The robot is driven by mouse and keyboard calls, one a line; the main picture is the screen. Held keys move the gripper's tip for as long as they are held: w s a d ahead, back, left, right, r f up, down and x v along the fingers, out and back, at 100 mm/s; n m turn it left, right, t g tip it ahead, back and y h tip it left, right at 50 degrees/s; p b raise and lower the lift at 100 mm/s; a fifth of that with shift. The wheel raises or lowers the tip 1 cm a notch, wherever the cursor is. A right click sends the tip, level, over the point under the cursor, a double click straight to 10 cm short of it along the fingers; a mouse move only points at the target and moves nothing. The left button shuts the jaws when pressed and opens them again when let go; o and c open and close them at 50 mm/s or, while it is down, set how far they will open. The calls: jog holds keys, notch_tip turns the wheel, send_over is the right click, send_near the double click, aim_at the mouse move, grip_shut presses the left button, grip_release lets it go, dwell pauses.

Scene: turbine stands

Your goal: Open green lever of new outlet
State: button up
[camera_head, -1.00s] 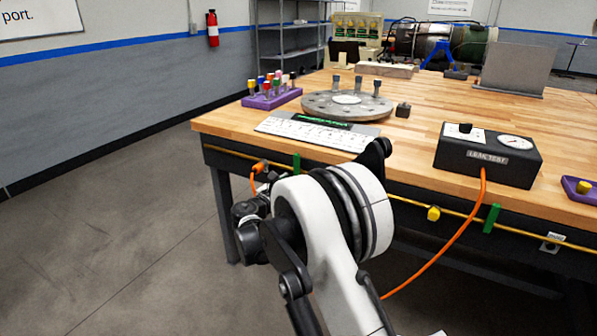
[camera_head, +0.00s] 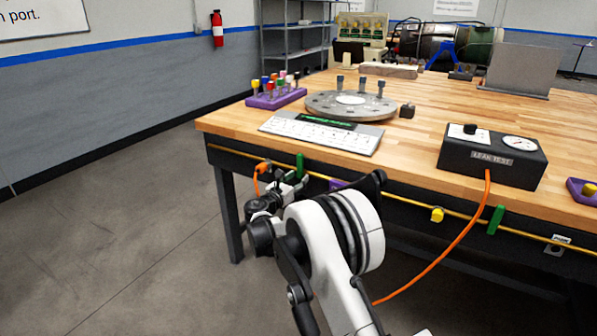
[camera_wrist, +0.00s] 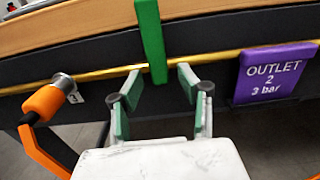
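A green lever (camera_wrist: 150,38) stands upright across the yellow pipe (camera_wrist: 100,73) under the table edge in the wrist view. The same lever also shows in the head view (camera_head: 299,165). My gripper (camera_wrist: 160,78) is open and empty, with one green-padded finger on each side of the lever's lower end. Contact cannot be made out. A purple sign (camera_wrist: 276,72) reading "OUTLET 2 3 bar" hangs right of the lever. An orange hose plug (camera_wrist: 48,100) sits at a fitting left of it. In the head view my gripper (camera_head: 291,184) is small and partly hidden by my arm.
A second green lever (camera_head: 495,220) hangs farther right on the pipe, near a yellow knob (camera_head: 437,215). The leak test box (camera_head: 493,155) stands on the wooden table (camera_head: 420,120), with an orange hose (camera_head: 455,245) hanging down. The floor at left is clear.

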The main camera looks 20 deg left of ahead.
jog(key=shift+w, duration=0.5)
jog(key=shift+d+b, duration=0.1)
jog(key=shift+b, duration=0.25)
grip_shut()
jog(key=m+b, duration=0.2)
jog(key=shift+f+m, duration=0.15)
jog(key=shift+m, duration=0.25)
jog(key=m+b, duration=0.2)
jog(key=m, duration=0.3)
jog(key=shift+m, duration=0.3)
jog(key=m+b, duration=0.2)
jog(key=m, duration=0.2)
jog(key=m+b, duration=0.1)
jog(key=m, duration=0.4)
jog(key=shift+r, duration=0.2)
